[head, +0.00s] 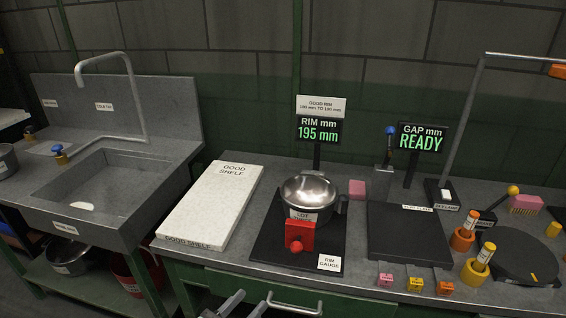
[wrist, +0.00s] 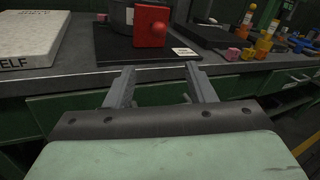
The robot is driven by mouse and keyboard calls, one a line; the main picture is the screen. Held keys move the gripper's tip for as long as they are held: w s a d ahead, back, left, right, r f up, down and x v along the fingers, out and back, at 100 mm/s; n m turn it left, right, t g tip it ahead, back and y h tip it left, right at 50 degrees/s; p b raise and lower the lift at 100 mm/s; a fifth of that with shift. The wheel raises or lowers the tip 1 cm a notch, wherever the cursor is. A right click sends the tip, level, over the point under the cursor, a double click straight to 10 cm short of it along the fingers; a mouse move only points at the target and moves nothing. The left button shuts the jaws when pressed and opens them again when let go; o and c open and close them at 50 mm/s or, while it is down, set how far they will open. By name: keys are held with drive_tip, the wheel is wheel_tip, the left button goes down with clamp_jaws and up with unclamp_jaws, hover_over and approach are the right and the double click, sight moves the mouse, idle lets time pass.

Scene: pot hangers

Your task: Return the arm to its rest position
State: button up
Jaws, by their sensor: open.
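My gripper (wrist: 160,72) is open and empty in the wrist view, its two fingers apart in front of the counter's front edge. In the head view my gripper (head: 246,300) shows at the bottom edge, partly cut off by the frame. A steel pot (head: 310,189) with a "LOT" label sits on the black rim gauge plate (head: 270,245). A red block with a round knob (head: 299,236) stands in front of the pot. The display (head: 318,130) reads "RIM mm 195 mm".
A white "GOOD SHELF" slab (head: 212,205) lies left of the gauge. A sink (head: 110,185) is at the left. A black plate (head: 410,235) stands right, below a "GAP mm READY" display (head: 423,138). Small coloured blocks, yellow and orange holders and a dark disc (head: 525,255) fill the right.

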drive_tip(key=s+d+m+g+h, duration=0.1)
drive_tip(key=d+m+g, duration=1.25)
drive_tip(key=d, duration=0.45)
drive_tip(key=s+d+r+m+y, duration=0.3)
drive_tip(key=r+m+y, duration=0.1)
drive_tip(key=m, duration=0.5)
drive_tip(key=s+d+r+m+g+y, duration=0.1)
drive_tip(key=s+d+r+m+y, duration=0.2)
drive_tip(key=m+y, duration=0.3)
drive_tip(key=s+d+m, duration=0.1)
drive_tip(key=m, duration=0.2)
drive_tip(key=shift+s+d+r+m+p, duration=0.15)
drive_tip(key=shift+s+r+m+p, duration=0.1)
drive_tip(key=shift+r+m+p, duration=0.15)
